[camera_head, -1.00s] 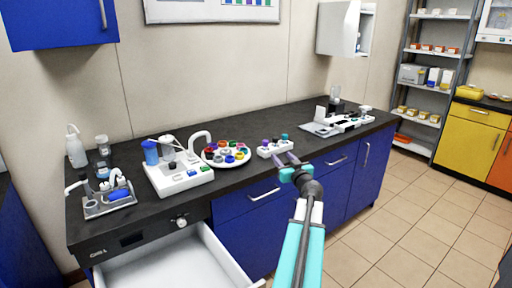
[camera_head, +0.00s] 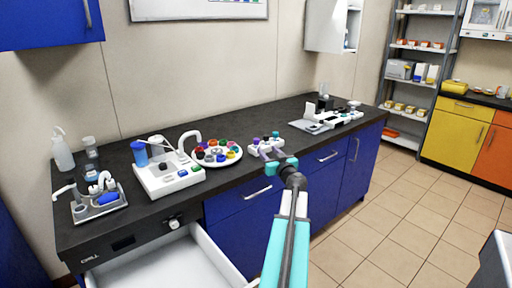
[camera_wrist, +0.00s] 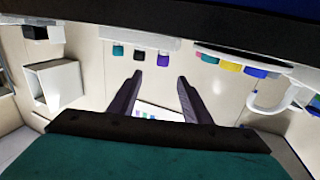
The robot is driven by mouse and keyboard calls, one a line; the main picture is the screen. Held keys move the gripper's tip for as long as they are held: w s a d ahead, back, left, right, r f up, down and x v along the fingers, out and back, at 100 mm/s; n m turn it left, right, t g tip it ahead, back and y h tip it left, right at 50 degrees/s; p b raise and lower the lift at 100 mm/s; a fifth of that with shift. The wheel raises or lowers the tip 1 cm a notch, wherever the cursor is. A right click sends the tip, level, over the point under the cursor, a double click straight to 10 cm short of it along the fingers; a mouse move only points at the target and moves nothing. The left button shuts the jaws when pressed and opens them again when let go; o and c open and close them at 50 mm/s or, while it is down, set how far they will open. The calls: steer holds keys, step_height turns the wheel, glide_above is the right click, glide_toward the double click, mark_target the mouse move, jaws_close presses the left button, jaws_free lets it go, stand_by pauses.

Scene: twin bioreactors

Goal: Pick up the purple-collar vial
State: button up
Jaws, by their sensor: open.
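The purple-collar vial (camera_head: 256,142) stands in a small white rack (camera_head: 280,146) near the front edge of the dark bench. A dark vial and a teal vial (camera_head: 276,135) stand in the same rack. My gripper (camera_head: 268,153) is open and empty, its fingers at the front of the rack and partly covering it. In the wrist view, which looks upside down, the purple vial (camera_wrist: 162,57) lies beyond the tips of my open fingers (camera_wrist: 160,77), roughly between them sideways. The teal vial (camera_wrist: 118,50) is farther left. I see no contact.
A round white tray of several coloured vials (camera_head: 218,160) stands left of the rack. A white device with a blue cup (camera_head: 168,177) is beyond it. An open drawer (camera_head: 170,265) juts out at the front left. White equipment (camera_head: 325,121) stands to the right.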

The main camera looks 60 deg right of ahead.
mark_target(258, 141)
steer(key=p+x, duration=0.1)
steer(key=x, duration=0.4)
steer(key=shift+w+d, duration=0.25)
steer(key=shift+w, duration=0.15)
steer(key=shift+d, duration=0.1)
steer(key=shift+a+p+x, duration=0.2)
steer(key=shift+p+x, duration=0.8)
steer(key=shift+x, duration=1.7)
steer(key=shift+a+r, duration=0.1)
steer(key=shift+a, duration=0.05)
jaws_close()
